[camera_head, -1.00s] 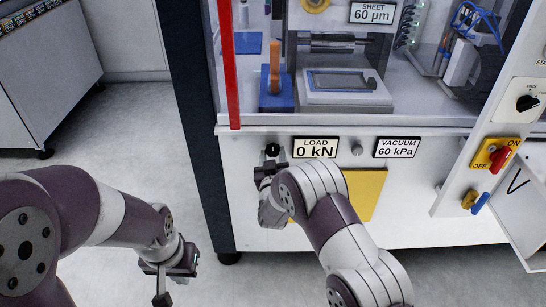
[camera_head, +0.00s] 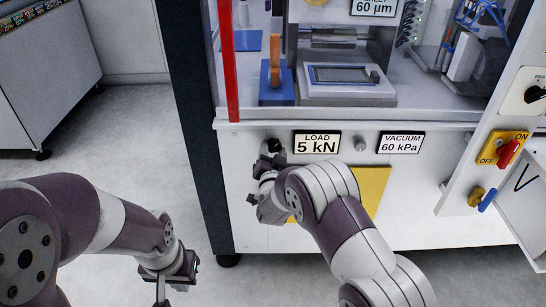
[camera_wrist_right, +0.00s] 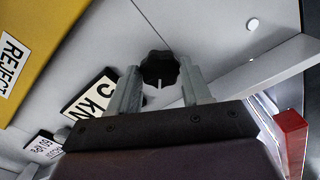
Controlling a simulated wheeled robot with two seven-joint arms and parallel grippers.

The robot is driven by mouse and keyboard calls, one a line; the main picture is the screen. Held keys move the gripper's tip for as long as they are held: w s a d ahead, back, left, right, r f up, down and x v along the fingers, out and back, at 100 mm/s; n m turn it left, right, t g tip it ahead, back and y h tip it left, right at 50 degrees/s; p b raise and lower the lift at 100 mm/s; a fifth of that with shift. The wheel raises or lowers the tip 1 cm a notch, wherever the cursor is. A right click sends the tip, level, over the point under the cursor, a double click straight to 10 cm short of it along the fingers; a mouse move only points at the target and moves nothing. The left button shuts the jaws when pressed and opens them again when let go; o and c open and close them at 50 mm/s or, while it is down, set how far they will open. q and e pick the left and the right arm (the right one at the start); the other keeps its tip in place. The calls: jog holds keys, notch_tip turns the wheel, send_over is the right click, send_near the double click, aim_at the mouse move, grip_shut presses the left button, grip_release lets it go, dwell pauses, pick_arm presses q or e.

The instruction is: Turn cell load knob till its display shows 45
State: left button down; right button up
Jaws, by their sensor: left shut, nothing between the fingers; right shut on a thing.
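The black load knob (camera_head: 273,146) is on the white front panel, left of the load display (camera_head: 317,144), which reads 5 kN. My right gripper (camera_head: 268,158) is at the knob and shut on it. In the right wrist view the lobed knob (camera_wrist_right: 160,70) with a white pointer line sits between the two fingers of my right gripper (camera_wrist_right: 163,85). The load display (camera_wrist_right: 92,101) is partly hidden there by a finger. My left gripper (camera_head: 162,287) is low at the left, away from the panel, shut and empty.
The vacuum display (camera_head: 401,143) reads 60 kPa, with a grey knob (camera_head: 360,145) beside it. A yellow reject panel (camera_head: 372,190) lies behind my right arm. A red switch (camera_head: 508,153) and a blue-handled valve (camera_head: 487,200) are at the right. A red post (camera_head: 228,60) rises above the knob.

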jog(key=m+b, duration=0.2)
jog(key=m, duration=0.1)
jog(key=shift+f+m, duration=0.25)
jog(key=shift+m, duration=0.05)
jog(key=m+b, duration=0.3)
jog(key=shift+m, duration=0.3)
jog(key=m+b, duration=0.9)
jog(key=b, duration=0.1)
jog(key=shift+f+b, duration=0.15)
jog(key=shift+b, duration=0.2)
jog(key=m+b, duration=1.1)
jog(key=b, duration=0.2)
jog(key=m+b, duration=0.2)
jog(key=m, duration=0.1)
jog(key=shift+r+b, duration=0.25)
jog(key=shift+b, duration=0.15)
jog(key=shift+r+m+b, duration=0.15)
jog(key=shift+m+b, duration=0.45)
jog(key=shift+m, duration=0.5)
jog(key=shift+r, duration=0.1)
